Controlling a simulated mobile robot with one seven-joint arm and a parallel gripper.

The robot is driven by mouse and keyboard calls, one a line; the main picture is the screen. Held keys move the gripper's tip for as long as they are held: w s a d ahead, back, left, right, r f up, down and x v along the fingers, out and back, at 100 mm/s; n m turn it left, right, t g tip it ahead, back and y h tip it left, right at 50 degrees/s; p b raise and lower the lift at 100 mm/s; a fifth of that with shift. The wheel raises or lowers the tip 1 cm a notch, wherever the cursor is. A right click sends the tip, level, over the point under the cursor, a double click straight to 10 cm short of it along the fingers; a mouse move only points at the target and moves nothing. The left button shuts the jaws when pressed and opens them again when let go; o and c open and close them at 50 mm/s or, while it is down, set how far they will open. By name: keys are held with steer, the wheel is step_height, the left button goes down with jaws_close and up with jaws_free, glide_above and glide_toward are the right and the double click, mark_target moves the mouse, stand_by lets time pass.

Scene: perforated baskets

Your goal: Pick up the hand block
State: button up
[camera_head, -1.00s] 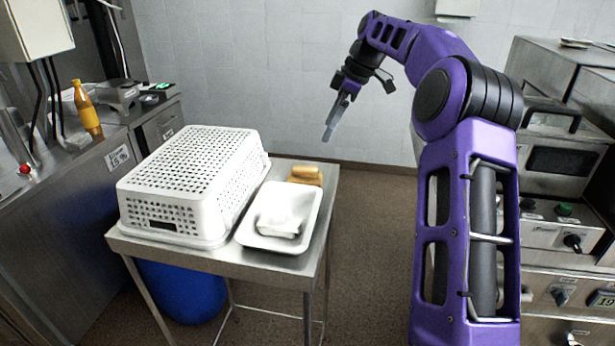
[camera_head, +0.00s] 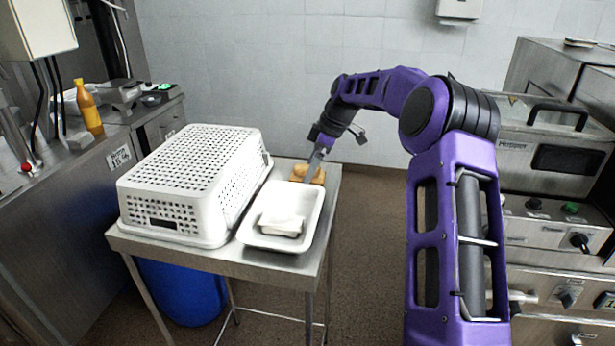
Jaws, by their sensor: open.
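The hand block looks to be the small tan-brown block (camera_head: 299,171) at the far right corner of the metal table. It has a rounded upper part and lies behind the white tray. My gripper (camera_head: 309,177) is open, with its fingers pointing down at the block. The fingers cover part of the block's middle. I cannot tell whether they touch it or stand just above or in front of it.
A white perforated basket (camera_head: 190,172) stands upside down on the left of the metal table (camera_head: 258,262). A white tray (camera_head: 250,228) with a white item (camera_head: 282,224) in it sits beside the basket. An orange bottle (camera_head: 87,106) stands on the left counter.

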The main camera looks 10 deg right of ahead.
steer(key=shift+f, duration=0.2)
steer(key=shift+r, duration=0.1)
steer(key=c, duration=1.4)
step_height(320, 180, up, 10)
steer(key=shift+p, duration=0.55)
